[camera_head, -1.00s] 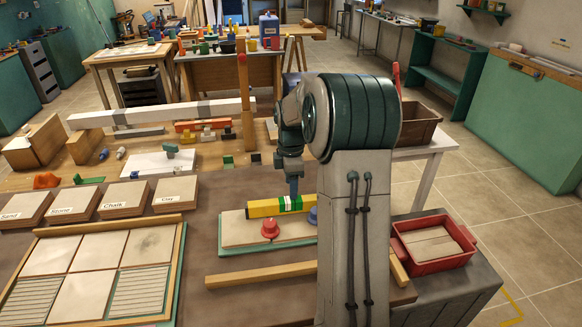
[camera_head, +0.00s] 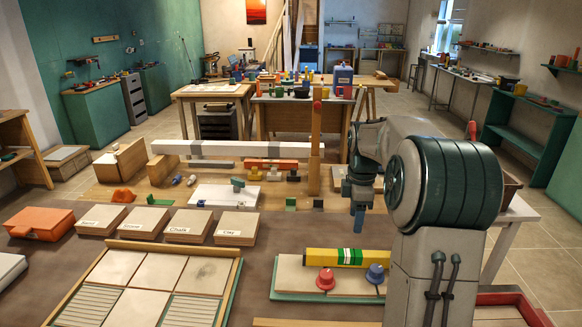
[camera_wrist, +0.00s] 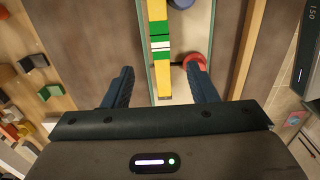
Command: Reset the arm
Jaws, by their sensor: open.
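My gripper (camera_head: 358,232) hangs at the end of my arm, above the yellow bar, in the head view. In the wrist view my gripper (camera_wrist: 161,85) shows two dark fingers spread wide apart, with nothing between them. The yellow bar with green and white bands (camera_head: 322,257) lies along the back of a pale board below; it also shows in the wrist view (camera_wrist: 161,75). A red knob (camera_head: 326,279) and a blue knob (camera_head: 375,274) stand in front of the bar.
A wood-framed tile panel (camera_head: 104,272) lies at left, with several labelled sample boxes (camera_head: 182,225) behind it. An upright wooden post (camera_head: 315,150) and a long white beam (camera_head: 230,149) stand behind my gripper. A red tray (camera_head: 515,299) is at lower right.

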